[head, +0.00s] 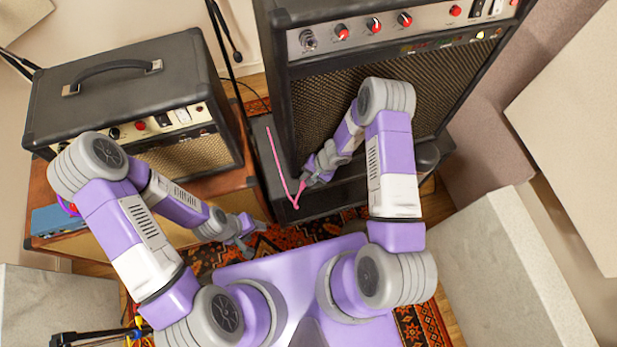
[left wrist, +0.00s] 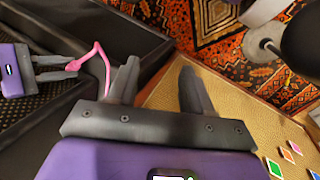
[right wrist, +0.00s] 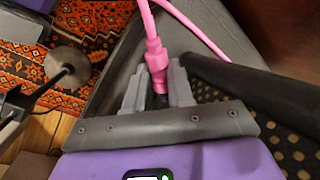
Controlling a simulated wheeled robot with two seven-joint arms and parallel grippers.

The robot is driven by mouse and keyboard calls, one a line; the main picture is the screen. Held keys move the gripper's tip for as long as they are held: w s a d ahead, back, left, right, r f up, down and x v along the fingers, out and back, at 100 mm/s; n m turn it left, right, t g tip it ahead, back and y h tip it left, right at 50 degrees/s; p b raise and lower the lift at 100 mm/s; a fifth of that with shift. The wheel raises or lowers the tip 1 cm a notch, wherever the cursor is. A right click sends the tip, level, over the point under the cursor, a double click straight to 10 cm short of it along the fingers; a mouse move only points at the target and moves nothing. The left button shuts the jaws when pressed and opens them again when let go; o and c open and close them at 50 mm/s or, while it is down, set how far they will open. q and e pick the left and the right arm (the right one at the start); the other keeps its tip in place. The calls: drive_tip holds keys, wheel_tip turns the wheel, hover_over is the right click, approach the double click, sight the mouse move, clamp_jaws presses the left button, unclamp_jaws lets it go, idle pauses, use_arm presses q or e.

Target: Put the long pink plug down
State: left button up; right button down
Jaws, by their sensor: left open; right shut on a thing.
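The long pink plug (right wrist: 155,55) is between the fingers of my right gripper (right wrist: 160,72), which is shut on it, in the right wrist view. Its pink cable bends back past it. In the head view my right gripper (head: 308,180) is in front of the large amp, and the pink cable (head: 277,160) trails up and left over a black surface. The left wrist view also shows the plug (left wrist: 73,65) at the right gripper's tips. My left gripper (left wrist: 158,75) is open and empty; in the head view it (head: 254,238) is lower left of the right one.
The large amp (head: 390,85) stands behind my right gripper. A smaller amp (head: 120,85) stands at left on a brown cabinet, with a blue box (head: 52,220) near it. A patterned rug (head: 422,322) covers the floor. Pale blocks flank me on both sides.

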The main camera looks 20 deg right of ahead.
drive_tip(key=c, duration=1.3)
unclamp_jaws()
drive_tip(key=shift+o, duration=0.2)
